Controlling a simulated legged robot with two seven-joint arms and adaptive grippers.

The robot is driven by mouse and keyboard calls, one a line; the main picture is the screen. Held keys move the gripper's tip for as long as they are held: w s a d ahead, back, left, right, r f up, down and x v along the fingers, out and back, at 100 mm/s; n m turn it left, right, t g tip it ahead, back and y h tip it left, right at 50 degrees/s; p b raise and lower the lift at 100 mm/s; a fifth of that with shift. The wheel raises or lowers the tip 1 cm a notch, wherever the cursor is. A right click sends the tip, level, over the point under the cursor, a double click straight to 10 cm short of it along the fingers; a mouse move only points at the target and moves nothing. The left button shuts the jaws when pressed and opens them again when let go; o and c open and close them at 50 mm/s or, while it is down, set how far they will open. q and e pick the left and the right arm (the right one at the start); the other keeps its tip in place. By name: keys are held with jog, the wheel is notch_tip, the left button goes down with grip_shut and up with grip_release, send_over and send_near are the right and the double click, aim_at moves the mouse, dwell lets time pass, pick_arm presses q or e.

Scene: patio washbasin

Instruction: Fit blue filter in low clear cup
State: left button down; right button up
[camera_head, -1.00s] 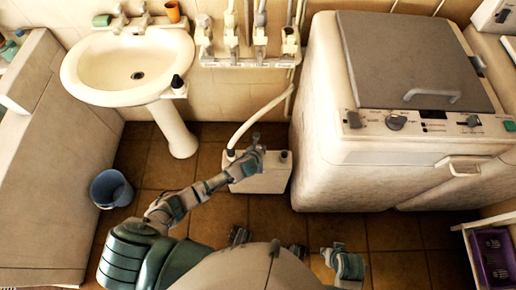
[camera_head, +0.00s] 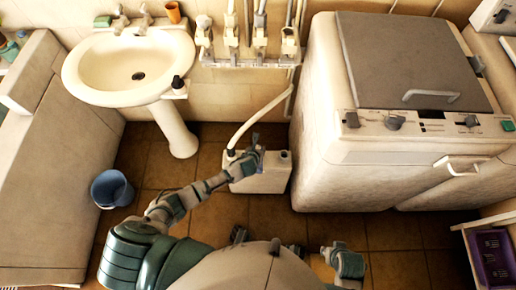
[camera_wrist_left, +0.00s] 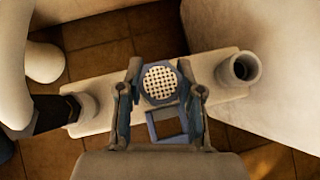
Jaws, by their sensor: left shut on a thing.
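My left gripper (camera_head: 256,146) is over the top of a white tank (camera_head: 262,178). In the left wrist view my left gripper (camera_wrist_left: 160,90) is shut on the blue filter (camera_wrist_left: 160,84), a blue ring with a pale mesh disc between the two fingers. A square blue frame (camera_wrist_left: 152,128) shows just below the disc; I cannot tell whether it belongs to the filter or to the tank top. I cannot make out the low clear cup. A grey and teal part of mine is at the bottom right of the head view; its fingers are not clear.
An open round neck (camera_wrist_left: 240,68) rises from the tank's right end. A hose (camera_head: 258,118) joins its left end. A white washing machine (camera_head: 345,165) stands close right. A washbasin (camera_head: 120,65) and blue bucket (camera_head: 111,189) are left. Tiled floor in front is open.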

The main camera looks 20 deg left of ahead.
pick_arm(q)
jog(key=shift+f, duration=0.55)
jog(key=c, duration=1)
grip_release()
jog(key=shift+c, duration=0.2)
